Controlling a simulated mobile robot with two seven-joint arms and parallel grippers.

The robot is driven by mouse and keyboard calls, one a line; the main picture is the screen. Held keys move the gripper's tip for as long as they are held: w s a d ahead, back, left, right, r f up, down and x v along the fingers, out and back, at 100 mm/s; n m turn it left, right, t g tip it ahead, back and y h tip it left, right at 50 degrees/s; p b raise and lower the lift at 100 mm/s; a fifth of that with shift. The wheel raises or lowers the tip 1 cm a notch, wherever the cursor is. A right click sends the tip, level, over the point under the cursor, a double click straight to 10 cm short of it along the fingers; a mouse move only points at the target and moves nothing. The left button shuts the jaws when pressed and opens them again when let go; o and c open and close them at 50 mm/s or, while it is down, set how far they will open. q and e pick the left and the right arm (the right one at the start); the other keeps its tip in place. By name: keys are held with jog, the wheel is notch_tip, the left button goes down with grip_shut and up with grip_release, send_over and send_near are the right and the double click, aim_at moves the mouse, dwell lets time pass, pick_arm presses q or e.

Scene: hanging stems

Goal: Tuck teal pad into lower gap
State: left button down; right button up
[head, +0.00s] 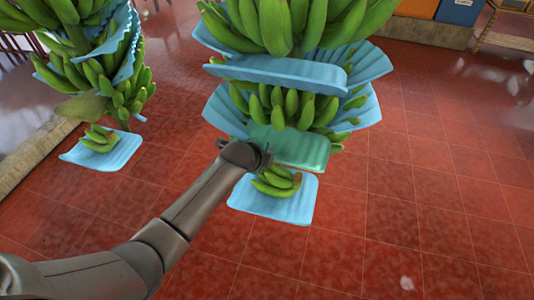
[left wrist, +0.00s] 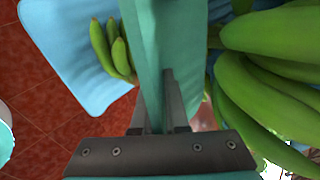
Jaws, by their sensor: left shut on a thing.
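The teal pad (head: 303,151) is at the lower part of the middle hanging banana stem, just below a hand of green bananas (head: 278,108) and above the lowest small bananas (head: 275,181). My left gripper (head: 268,158) is shut on the pad's near left edge. In the left wrist view the teal pad (left wrist: 160,45) runs up from between the fingers of my left gripper (left wrist: 158,110). Large bananas (left wrist: 265,90) are close on its right. I cannot tell how far the pad reaches into the gap. My right gripper is not in view.
A blue pad (head: 282,72) lies between the upper banana hands. Another blue pad (head: 270,205) hangs under the lowest bananas. A second stem (head: 95,75) with blue pads hangs at the left. Red tiled floor (head: 420,200) is clear at the right.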

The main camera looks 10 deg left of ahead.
pick_arm(q)
jog(key=c, duration=0.9)
grip_release()
jog(key=shift+o, duration=0.2)
jog(key=shift+s+a+r, duration=0.15)
jog(key=shift+s+r, duration=0.15)
jog(key=shift+r, duration=0.05)
jog(key=p+v, duration=0.4)
jog(key=v, duration=1)
jog(key=shift+s, duration=0.15)
